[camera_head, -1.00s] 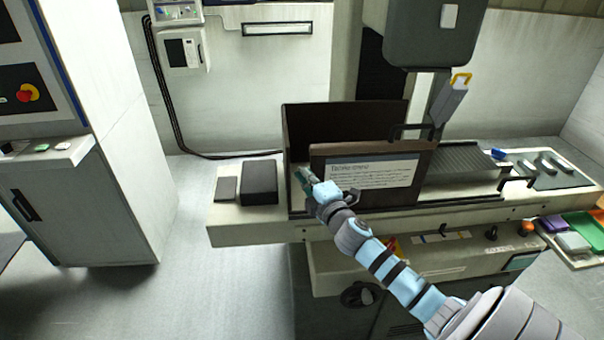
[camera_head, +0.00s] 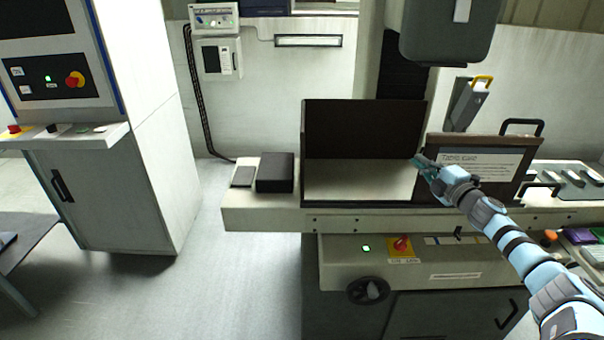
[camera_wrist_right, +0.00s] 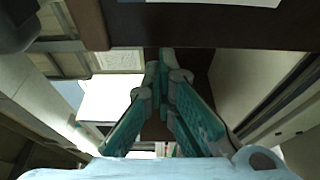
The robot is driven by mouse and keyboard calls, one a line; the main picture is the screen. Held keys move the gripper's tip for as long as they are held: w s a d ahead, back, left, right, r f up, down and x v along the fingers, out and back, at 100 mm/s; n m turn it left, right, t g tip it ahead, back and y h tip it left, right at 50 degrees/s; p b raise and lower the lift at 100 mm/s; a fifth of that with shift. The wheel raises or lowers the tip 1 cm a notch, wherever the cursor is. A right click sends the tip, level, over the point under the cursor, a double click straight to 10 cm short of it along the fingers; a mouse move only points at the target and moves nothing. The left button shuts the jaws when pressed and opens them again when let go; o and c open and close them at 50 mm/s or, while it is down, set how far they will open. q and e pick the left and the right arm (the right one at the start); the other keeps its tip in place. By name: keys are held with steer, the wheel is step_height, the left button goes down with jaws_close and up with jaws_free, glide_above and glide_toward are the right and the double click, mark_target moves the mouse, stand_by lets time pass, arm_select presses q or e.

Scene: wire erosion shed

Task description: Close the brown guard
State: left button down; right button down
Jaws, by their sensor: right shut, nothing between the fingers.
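The brown guard (camera_head: 480,190) is an upright panel with a white text card and a black handle on top. In the head view it stands at the right of the machine's open work area (camera_head: 355,182), which is uncovered at the front. My right gripper (camera_head: 418,162) is shut and empty at the guard's left edge; I cannot tell if they touch. In the right wrist view the shut fingers (camera_wrist_right: 163,65) lie just below a dark brown band (camera_wrist_right: 225,28), which looks like part of the guard. My left gripper is not in view.
A black box (camera_head: 275,173) and a small dark pad (camera_head: 243,177) lie on the ledge at left. A grey machine head (camera_head: 448,30) hangs above. A control cabinet (camera_head: 110,190) stands at far left, with open floor between it and the machine.

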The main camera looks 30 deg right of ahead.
mark_target(427, 156)
steer(key=d+b, duration=0.1)
steer(key=s+d+b, duration=0.1)
steer(key=d, duration=0.1)
steer(key=shift+s+d, duration=0.15)
steer(key=shift+r, duration=0.1)
